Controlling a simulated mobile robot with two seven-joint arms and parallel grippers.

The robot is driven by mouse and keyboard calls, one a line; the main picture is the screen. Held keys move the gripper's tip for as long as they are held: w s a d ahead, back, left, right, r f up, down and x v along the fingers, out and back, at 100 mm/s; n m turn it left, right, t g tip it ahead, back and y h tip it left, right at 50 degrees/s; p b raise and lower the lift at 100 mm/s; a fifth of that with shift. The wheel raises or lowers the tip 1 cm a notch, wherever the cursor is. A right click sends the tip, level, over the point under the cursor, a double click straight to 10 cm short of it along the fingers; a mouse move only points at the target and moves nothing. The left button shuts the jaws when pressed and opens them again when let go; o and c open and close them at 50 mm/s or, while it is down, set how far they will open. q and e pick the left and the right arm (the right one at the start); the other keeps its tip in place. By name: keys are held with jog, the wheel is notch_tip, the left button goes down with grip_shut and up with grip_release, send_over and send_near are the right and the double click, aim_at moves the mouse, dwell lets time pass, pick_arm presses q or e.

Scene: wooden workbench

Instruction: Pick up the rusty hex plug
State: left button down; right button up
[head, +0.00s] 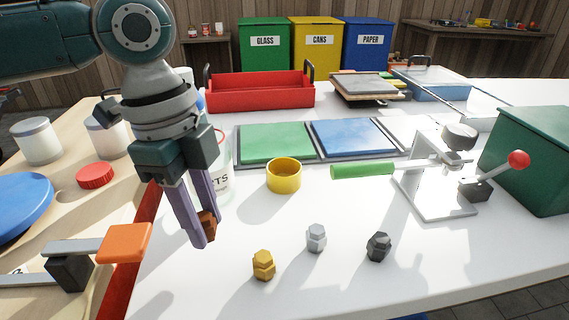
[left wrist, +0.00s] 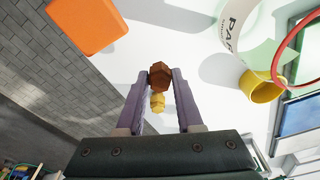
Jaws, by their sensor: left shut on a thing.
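The rusty hex plug (head: 208,225) is brown-orange and sits between the fingertips of my left gripper (head: 203,232), which is shut on it. In the head view the fingers partly hide the plug. In the left wrist view the plug (left wrist: 161,76) shows between the two purple fingers (left wrist: 160,84). The plug appears held above the white tabletop. My right gripper is not in view.
A brass plug (head: 263,265), a silver plug (head: 316,238) and a black plug (head: 378,247) stand on the white bench (head: 330,285). A yellow cup (head: 284,178) is behind them. An orange block (head: 124,243) is left of the gripper.

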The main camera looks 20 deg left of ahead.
pick_arm(q)
notch_tip(320, 180, up, 17)
jog(key=p, duration=0.4)
notch_tip(320, 180, up, 26)
jog(key=n+t+y+p, duration=0.1)
jog(key=n+p, duration=1.4)
jog(key=p, duration=0.4)
send_over(202, 215)
jog(key=s+d, duration=0.2)
jog(key=d, duration=0.3)
jog(key=s+r+p, duration=0.3)
jog(key=r+p, duration=1.4)
jog(key=p, duration=0.1)
jog(key=s+r+n+p, duration=0.1)
jog(key=s+r+p, duration=0.1)
jog(key=r+p, duration=1.6)
jog(key=shift+s+a+p, duration=0.15)
jog(key=shift+s+p, duration=0.25)
jog(key=shift+p, duration=0.25)
jog(key=shift+f, duration=0.1)
